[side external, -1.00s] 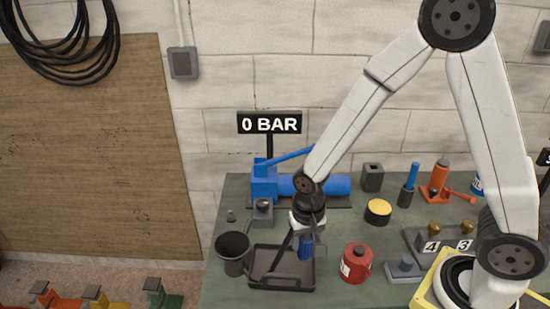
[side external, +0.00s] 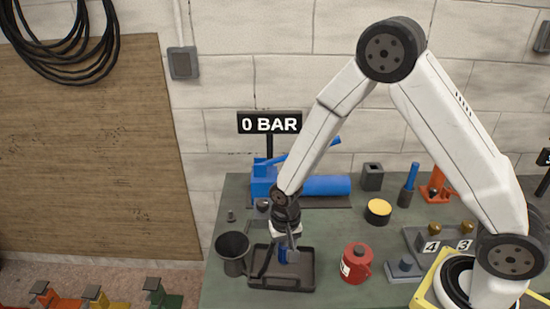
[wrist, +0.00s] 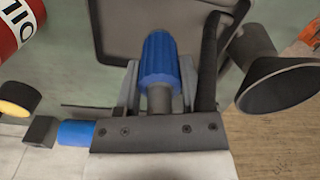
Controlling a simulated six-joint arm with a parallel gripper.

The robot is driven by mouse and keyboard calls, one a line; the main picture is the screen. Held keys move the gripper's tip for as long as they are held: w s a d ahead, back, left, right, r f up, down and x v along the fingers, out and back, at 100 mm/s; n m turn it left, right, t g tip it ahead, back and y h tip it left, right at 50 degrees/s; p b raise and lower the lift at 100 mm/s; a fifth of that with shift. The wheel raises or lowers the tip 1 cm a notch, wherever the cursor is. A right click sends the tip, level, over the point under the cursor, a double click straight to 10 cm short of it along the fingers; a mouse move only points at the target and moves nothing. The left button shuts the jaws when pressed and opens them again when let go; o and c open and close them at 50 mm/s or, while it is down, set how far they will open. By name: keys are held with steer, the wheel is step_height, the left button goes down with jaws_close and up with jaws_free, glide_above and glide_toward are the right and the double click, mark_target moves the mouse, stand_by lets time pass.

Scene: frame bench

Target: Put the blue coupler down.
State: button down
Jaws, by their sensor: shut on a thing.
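The blue coupler (wrist: 159,62) is a ribbed blue sleeve with a grey stem, held between the two fingers of my gripper (wrist: 160,88) in the wrist view. In the side view, my gripper (side external: 283,250) is low over the dark shallow tray (side external: 306,285), and the blue coupler (side external: 283,256) shows in part between its fingers. The gripper hides some of the coupler. I cannot tell whether the coupler touches the tray floor.
A dark cup (side external: 233,256) stands just left of the tray. A red oil can (side external: 356,264) stands to its right. A blue pump (side external: 325,186) with a "0 BAR" sign (side external: 270,123) is behind. A yellow-topped tin (side external: 378,211) stands back right.

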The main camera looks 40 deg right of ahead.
mark_target(283, 255)
steer(key=shift+w+f, duration=0.2)
steer(key=shift+f, duration=1.55)
steer(key=shift+f, duration=0.15)
steer(key=shift+c, duration=1)
jaws_free()
steer(key=shift+r, duration=6.15)
